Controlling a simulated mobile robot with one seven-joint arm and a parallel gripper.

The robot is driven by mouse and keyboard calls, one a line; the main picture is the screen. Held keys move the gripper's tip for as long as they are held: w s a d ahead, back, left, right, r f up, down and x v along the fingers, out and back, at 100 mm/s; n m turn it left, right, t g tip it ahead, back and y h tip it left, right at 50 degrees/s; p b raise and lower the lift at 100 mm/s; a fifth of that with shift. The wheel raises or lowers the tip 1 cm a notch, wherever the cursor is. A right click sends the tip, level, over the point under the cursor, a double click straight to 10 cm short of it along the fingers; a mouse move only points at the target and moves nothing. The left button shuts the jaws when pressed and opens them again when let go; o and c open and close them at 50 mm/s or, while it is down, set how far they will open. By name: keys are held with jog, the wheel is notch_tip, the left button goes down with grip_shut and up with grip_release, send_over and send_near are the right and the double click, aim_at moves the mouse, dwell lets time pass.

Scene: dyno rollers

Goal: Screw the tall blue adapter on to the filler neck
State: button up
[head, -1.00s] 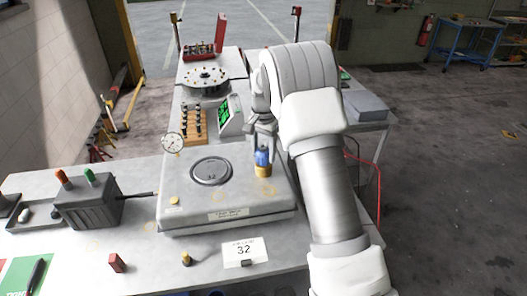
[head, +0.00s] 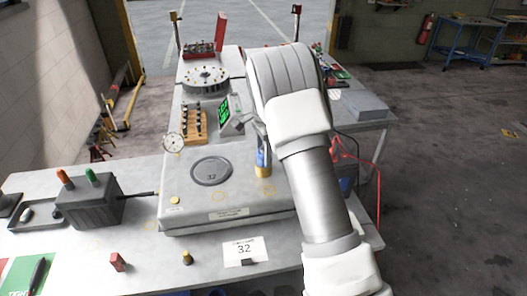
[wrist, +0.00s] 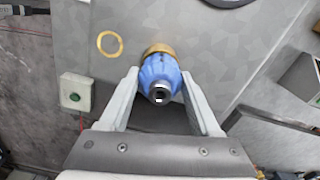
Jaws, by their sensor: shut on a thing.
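The tall blue adapter (wrist: 160,72) stands on the brass-coloured filler neck (wrist: 157,48) in the wrist view, its dark open end facing the camera. My gripper (wrist: 160,79) is shut on it, one finger on each side. In the head view the adapter (head: 260,157) shows only in part behind a finger. The brass neck (head: 263,172) shows below it, at the right of the grey plate (head: 230,209). The adapter looks upright and in line with the neck. How far the threads are engaged cannot be seen.
A dial gauge (head: 173,143) and a wooden rack of dark pieces (head: 194,124) stand further left. A green-screen box (head: 229,109) is close behind my gripper. Red cables (head: 345,150) hang at the right.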

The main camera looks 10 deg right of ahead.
jog(key=m+p, duration=0.1)
jog(key=m, duration=0.4)
jog(key=shift+r, duration=0.15)
jog(key=m+p, duration=0.2)
jog(key=m, duration=0.2)
jog(key=m+p, duration=0.2)
jog(key=m, duration=0.3)
jog(key=m+p, duration=0.1)
jog(key=m, duration=0.3)
jog(key=shift+m, duration=0.4)
jog(key=o, duration=1.5)
notch_tip(320, 180, up, 17)
jog(key=shift+r+b, duration=0.1)
jog(key=shift+b, duration=0.85)
